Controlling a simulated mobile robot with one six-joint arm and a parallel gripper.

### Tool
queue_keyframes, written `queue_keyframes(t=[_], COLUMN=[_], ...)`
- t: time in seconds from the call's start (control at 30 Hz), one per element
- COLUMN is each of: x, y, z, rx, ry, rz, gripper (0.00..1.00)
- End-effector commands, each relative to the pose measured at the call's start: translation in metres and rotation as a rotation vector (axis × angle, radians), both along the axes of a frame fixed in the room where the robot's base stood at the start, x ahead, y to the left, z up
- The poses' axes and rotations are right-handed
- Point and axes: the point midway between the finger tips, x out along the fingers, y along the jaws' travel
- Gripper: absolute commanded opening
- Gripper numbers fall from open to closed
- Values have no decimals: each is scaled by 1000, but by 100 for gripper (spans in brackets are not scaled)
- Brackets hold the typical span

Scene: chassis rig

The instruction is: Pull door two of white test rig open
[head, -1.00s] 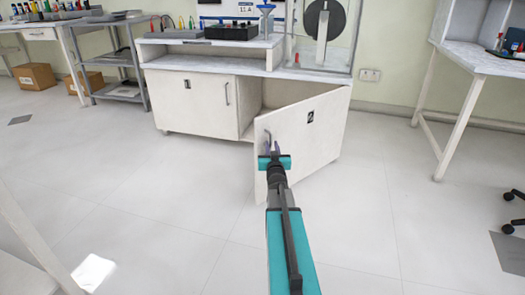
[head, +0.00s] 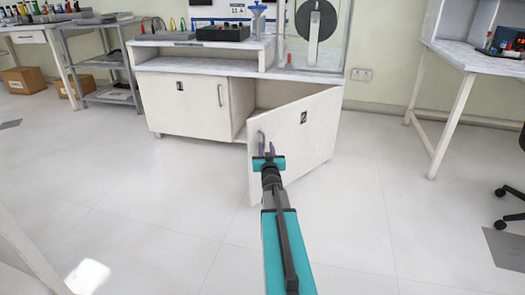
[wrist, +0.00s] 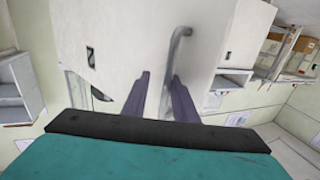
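The white test rig (head: 190,66) stands at the back centre. My gripper (head: 266,147) is at the bar handle (head: 261,138) near the door's free left edge. In the wrist view, the two purple fingers (wrist: 160,76) are spread apart, with the grey handle (wrist: 178,48) running between them, nearer the right finger. I cannot tell whether a finger touches it.
Door one (head: 186,104) is shut, left of the opening. A white table (head: 466,62) stands at the right, with a black chair base (head: 512,192) below it. A grey shelf cart (head: 108,93) is at the left. The floor in front is clear.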

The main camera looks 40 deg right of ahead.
Motion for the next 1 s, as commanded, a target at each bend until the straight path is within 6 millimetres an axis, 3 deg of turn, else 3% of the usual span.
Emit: queue_keyframes(t=[0.27, 1.0], x=[-10, -69], y=[9, 56], z=[2, 2], rx=[-1, 2], ry=[-2, 1], rz=[2, 1], gripper=[28, 28])
